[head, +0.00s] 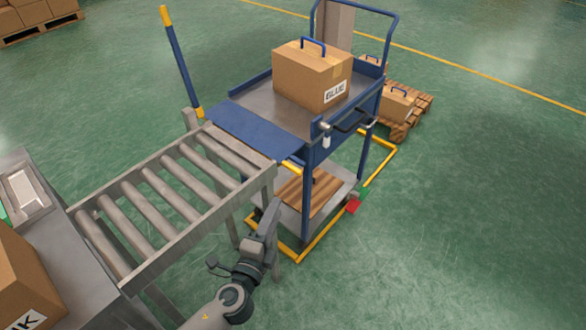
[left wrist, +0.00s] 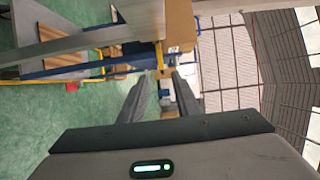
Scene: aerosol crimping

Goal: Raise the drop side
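The blue cart (head: 312,175) stands at the end of the roller conveyor (head: 165,190). Its drop side (head: 258,132), a blue panel, is folded down and lies nearly flat between the cart's upper deck and the conveyor. A short yellow piece (head: 292,168) shows at the panel's near corner. My left gripper (head: 272,208) is below the panel, beside the conveyor's end leg, and appears clear of the panel. In the left wrist view its two fingers (left wrist: 160,85) are apart with nothing seen between them. My right gripper is in neither view.
A cardboard GLUE box (head: 312,75) with a blue handle stands on the cart's upper deck. A blue post (head: 181,62) with yellow ends rises beyond the conveyor. Yellow floor rails (head: 322,232) surround the cart's base. Another box (head: 397,104) sits on a pallet behind. Floor at right is clear.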

